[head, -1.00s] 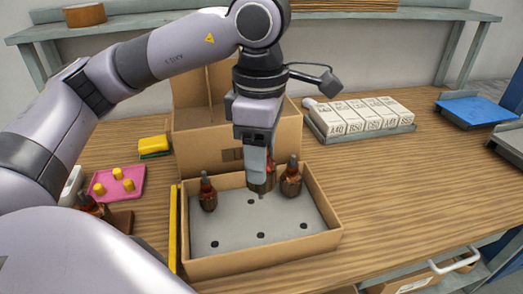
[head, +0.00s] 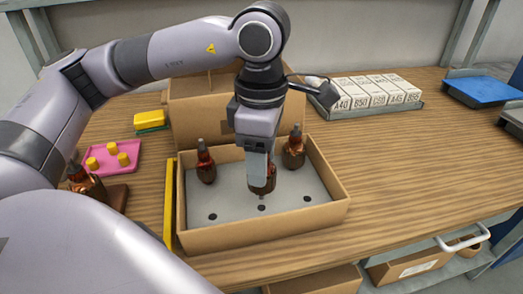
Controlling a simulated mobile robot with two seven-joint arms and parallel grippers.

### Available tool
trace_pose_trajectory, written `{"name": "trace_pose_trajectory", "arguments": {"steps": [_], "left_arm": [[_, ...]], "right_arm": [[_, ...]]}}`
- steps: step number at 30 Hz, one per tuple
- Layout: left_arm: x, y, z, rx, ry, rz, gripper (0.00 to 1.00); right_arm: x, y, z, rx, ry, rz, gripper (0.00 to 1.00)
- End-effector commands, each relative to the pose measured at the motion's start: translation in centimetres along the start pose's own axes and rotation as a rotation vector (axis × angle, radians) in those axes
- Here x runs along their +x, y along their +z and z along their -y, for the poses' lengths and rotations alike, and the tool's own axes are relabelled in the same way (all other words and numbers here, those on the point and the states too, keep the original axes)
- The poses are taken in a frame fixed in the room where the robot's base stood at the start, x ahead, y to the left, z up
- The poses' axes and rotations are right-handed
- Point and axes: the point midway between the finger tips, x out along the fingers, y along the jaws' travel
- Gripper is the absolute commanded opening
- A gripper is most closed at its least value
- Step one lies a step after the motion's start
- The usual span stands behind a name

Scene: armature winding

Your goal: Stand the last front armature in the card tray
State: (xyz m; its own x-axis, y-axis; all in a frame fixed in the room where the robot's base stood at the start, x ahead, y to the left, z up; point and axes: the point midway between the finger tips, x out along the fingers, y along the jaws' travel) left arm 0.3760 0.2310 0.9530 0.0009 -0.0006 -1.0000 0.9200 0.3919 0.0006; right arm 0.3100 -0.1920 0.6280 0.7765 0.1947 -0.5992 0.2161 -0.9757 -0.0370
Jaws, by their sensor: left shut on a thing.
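The card tray (head: 262,238) is a cardboard box with a grey floor that has several dark holes. Two copper-and-dark armatures stand upright in its back row, one on the left (head: 205,162) and one on the right (head: 293,150). My left gripper (head: 259,172) points down over the tray, shut on a third armature (head: 264,186). That armature is upright, its lower shaft tip just above the front middle hole (head: 261,208). The front left hole (head: 212,217) and front right hole (head: 307,199) are empty. My gripper hides the back middle spot. My right gripper is not in view.
Another armature (head: 86,184) stands at the left, partly behind my arm. A pink tray (head: 110,160) with yellow pieces and a yellow sponge (head: 150,119) lie left. A cardboard box (head: 190,108) stands behind the tray. White labelled boxes (head: 375,93) are back right.

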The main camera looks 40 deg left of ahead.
Motion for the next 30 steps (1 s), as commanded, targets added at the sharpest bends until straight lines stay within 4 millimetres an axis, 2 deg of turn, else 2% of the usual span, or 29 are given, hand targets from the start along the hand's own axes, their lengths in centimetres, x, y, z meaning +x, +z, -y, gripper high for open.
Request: {"name": "trace_pose_trajectory", "arguments": {"steps": [7, 12, 30], "left_arm": [[2.4, 0.0, 0.0, 0.0, 0.001, 0.001, 0.07], [2.2, 0.0, 0.0, 0.0, 0.001, 0.001, 0.07], [4.0, 0.0, 0.0, 0.0, 0.001, 0.0, 0.07]], "right_arm": [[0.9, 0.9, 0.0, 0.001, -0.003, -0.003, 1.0], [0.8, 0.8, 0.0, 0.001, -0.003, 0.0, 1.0], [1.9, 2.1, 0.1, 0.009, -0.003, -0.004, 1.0]]}}
